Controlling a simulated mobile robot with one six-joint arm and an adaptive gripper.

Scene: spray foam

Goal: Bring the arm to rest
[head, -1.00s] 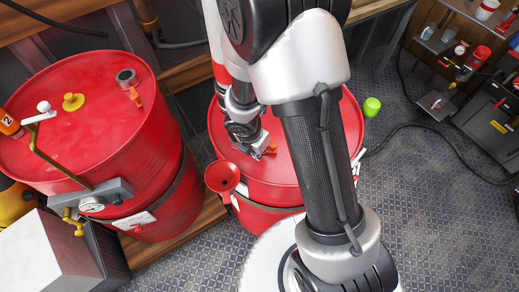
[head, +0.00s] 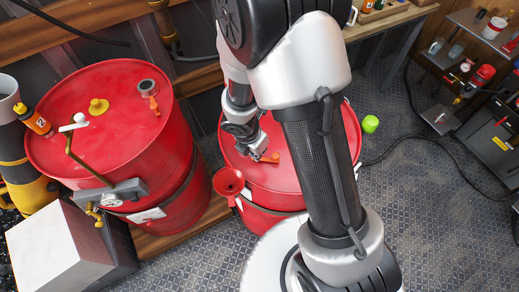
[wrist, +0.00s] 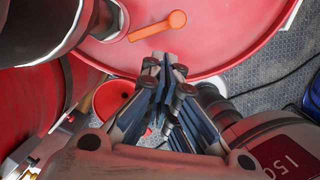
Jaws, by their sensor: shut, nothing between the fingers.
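My arm hangs over the right red drum (head: 290,150), with an arm link hiding much of its lid. My gripper (wrist: 165,62) shows in the wrist view with its dark fingers together and nothing between them. In the head view my wrist end is above the drum's left side, near an orange lever (head: 270,158); the fingers are hard to make out there. The lever also shows in the wrist view (wrist: 158,25), just beyond the fingertips. I cannot tell whether the gripper touches the drum.
A red funnel (head: 229,181) is at the drum's left edge. A second red drum (head: 100,110) with a brass pipe and gauge stands at left, a white-topped box (head: 60,245) before it. Patterned floor is open at right.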

